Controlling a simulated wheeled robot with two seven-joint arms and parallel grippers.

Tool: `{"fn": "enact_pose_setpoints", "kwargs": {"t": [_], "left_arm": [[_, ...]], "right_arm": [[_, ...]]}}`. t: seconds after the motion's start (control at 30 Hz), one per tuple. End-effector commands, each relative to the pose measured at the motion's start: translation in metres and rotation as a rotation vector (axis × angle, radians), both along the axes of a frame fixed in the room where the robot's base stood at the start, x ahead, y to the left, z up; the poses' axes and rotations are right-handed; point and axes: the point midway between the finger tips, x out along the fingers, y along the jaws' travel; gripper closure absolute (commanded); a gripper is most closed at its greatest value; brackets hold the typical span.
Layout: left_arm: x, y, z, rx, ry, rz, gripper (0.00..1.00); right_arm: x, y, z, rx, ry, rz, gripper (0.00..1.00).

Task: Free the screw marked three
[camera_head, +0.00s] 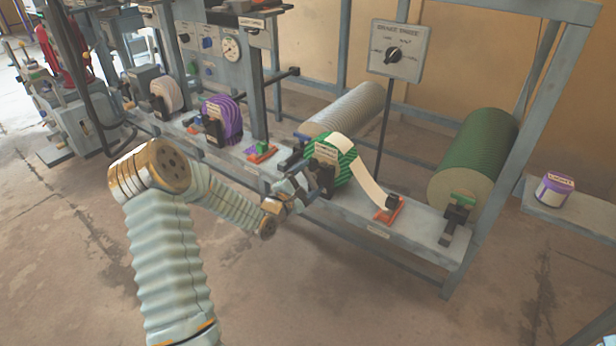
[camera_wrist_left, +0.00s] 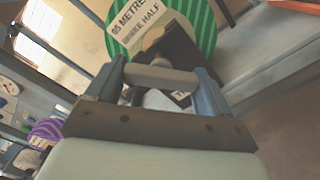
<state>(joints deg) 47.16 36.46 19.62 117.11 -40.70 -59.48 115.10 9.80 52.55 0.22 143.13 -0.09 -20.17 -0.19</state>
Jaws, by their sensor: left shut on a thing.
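My left gripper (camera_head: 309,190) reaches in from the left to the front of a green-striped roll (camera_head: 348,172) with a white strip running off it. In the left wrist view its two blue-grey fingers (camera_wrist_left: 162,84) are shut on a pale crossbar (camera_wrist_left: 160,76), apparently the screw handle, in front of a dark bracket (camera_wrist_left: 190,55). No number is readable on this handle. A tag (camera_wrist_left: 135,22) on the roll reads "05 METRE" and "BRAKE HALF". A sign (camera_head: 398,50) above, with a black dial, appears to read "BRAKE THREE".
The grey bench (camera_head: 420,236) carries a purple roll (camera_head: 222,122) and a pale roll (camera_head: 166,95) to the left. A big green roller (camera_head: 473,160) stands at right, a grey roller (camera_head: 352,108) behind. The floor in front is clear.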

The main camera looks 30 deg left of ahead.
Motion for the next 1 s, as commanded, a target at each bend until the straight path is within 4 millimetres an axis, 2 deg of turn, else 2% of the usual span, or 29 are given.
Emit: {"fn": "enact_pose_setpoints", "kwargs": {"t": [0.4, 1.0], "left_arm": [[-0.001, -0.002, -0.002, -0.248, 0.025, -0.003, 0.49], [-0.001, -0.003, -0.003, -0.307, 0.029, -0.002, 0.49]], "right_arm": [[0.0, -0.001, 0.013, -0.003, -0.002, -0.002, 0.57], [0.001, -0.002, 0.014, -0.005, -0.003, -0.002, 0.57]]}}
